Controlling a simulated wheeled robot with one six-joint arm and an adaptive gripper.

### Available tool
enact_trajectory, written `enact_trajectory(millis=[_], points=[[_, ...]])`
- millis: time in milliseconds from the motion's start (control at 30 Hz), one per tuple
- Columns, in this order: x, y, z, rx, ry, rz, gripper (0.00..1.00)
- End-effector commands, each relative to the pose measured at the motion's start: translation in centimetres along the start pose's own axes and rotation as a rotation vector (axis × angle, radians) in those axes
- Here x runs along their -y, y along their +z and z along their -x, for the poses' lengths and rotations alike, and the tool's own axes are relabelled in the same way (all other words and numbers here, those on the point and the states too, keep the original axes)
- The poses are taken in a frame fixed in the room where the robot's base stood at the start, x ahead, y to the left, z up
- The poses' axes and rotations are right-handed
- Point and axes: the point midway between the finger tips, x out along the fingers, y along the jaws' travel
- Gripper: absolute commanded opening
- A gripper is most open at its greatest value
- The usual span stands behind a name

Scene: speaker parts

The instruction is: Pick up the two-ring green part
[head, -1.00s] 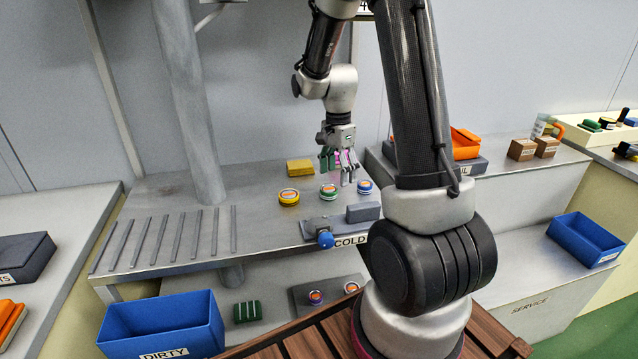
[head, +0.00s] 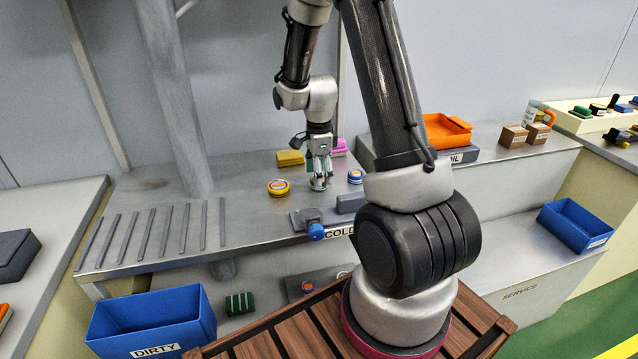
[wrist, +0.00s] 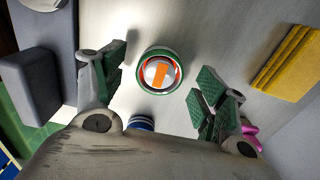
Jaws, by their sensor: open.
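The green part (wrist: 160,74) is a round piece with a green rim and a pale top crossed by an orange band. It lies on the metal bench, and I cannot count its rings for certain. My gripper (head: 318,176) points down over it. In the wrist view my gripper (wrist: 161,78) is open, with one green-padded finger on each side of the part and visible gaps between. In the head view the fingers mostly hide the part.
A yellow round part (head: 278,188) lies left of my gripper and a blue one (head: 355,177) right. A yellow block (head: 290,158) and a pink piece (head: 338,146) lie behind. In front are a grey block (head: 350,203) and a blue knob (head: 316,231) near the COLD label.

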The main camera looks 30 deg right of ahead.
Motion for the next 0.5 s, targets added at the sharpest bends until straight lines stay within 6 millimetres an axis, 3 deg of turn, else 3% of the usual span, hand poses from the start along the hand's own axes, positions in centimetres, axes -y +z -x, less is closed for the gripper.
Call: enact_trajectory(millis=[133, 367, 500], points=[[-0.02, -0.07, -1.33, 0.0, 0.001, 0.0, 0.72], [0.01, -0.07, -1.41, 0.0, 0.0, 0.0, 0.7], [0.01, -0.07, -1.39, 0.0, 0.0, 0.0, 0.45]])
